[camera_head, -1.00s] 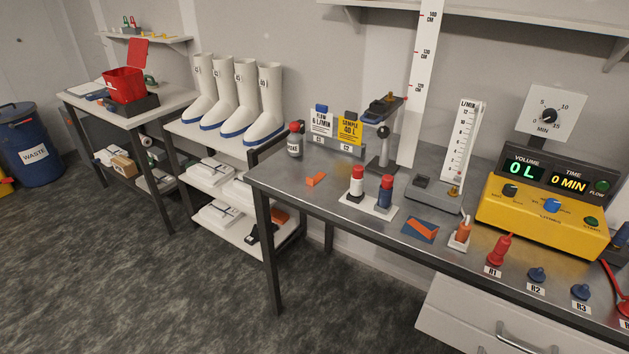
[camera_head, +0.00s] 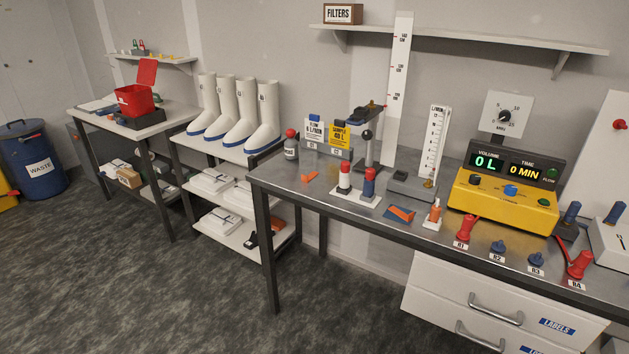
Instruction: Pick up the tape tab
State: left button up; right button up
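No piece is labelled as the tape tab, and I cannot tell for sure which one it is. A small flat orange piece (camera_head: 309,176) lies on the left part of the metal bench. An orange strip also shows on a dark blue block (camera_head: 402,215) near the front edge. An orange piece stands in a small white holder (camera_head: 432,216) to the right of that block. Neither of my grippers is in view.
The metal bench (camera_head: 284,181) holds red-and-white and red-and-blue bottles (camera_head: 369,184) on a white base, a yellow console (camera_head: 500,205), and a row of red and blue fittings (camera_head: 466,228). Drawers (camera_head: 480,300) sit below. Grey floor (camera_head: 180,290) is open at left.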

aim_at(305, 178)
jog(key=k+z, duration=0.1)
jog(key=z, duration=1.1)
jog(key=i+j+z, duration=0.1)
jog(key=j+z, duration=0.4)
jog(key=i+j, duration=0.1)
jog(key=j, duration=1.2)
jog(key=i+j, duration=0.15)
jog(key=j, duration=0.5)
jog(key=i+j, duration=0.1)
jog(key=j, duration=0.5)
jog(key=i+j, duration=0.1)
jog(key=j, duration=1.2)
jog(key=i+j, duration=0.15)
jog(key=j, duration=0.5)
